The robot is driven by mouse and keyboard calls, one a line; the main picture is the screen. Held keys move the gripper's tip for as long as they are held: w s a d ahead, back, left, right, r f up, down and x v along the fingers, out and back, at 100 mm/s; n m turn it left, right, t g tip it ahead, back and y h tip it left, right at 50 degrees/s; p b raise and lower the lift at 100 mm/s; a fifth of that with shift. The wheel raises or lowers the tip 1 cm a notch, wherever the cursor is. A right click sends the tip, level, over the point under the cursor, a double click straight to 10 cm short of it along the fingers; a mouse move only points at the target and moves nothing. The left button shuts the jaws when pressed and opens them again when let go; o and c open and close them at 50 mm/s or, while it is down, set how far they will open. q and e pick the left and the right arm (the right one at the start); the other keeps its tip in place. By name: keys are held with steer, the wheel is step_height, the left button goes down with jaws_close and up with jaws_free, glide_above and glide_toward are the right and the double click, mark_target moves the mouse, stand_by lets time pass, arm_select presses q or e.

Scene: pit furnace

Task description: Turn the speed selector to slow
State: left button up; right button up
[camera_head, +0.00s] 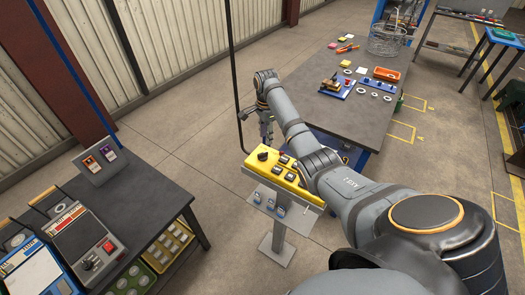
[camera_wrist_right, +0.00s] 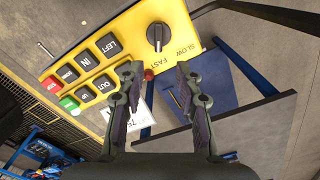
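The speed selector (camera_wrist_right: 158,35) is a round black knob with a white mark on the yellow control panel (camera_wrist_right: 130,25). The words SLOW and FAST stand beside it. The white mark points down in the right wrist view, towards the FAST side. In the head view the selector (camera_head: 263,154) sits at the left end of the panel (camera_head: 285,172). My right gripper (camera_wrist_right: 157,76) is open and empty, its fingers spread below the knob in the wrist view and apart from it. In the head view the right gripper (camera_head: 266,138) is just behind the knob. My left gripper is out of view.
Several labelled black buttons, a green button (camera_wrist_right: 69,103) and a red one (camera_wrist_right: 51,84) sit near the selector. A black hanging arm (camera_head: 238,100) meets the panel's left side. Dark tables stand left (camera_head: 150,200) and behind (camera_head: 330,115). The floor between is clear.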

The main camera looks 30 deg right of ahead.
mark_target(266, 152)
steer(key=f, duration=0.3)
steer(key=f+p, duration=0.1)
steer(key=f, duration=0.3)
steer(key=shift+s+a+f, duration=0.15)
steer(key=shift+s+a, duration=0.05)
steer(key=shift+w+d+f, duration=0.1)
steer(key=shift+f, duration=0.35)
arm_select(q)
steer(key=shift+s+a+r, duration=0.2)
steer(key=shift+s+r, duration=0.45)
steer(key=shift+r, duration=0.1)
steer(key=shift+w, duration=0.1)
arm_select(e)
jaws_close()
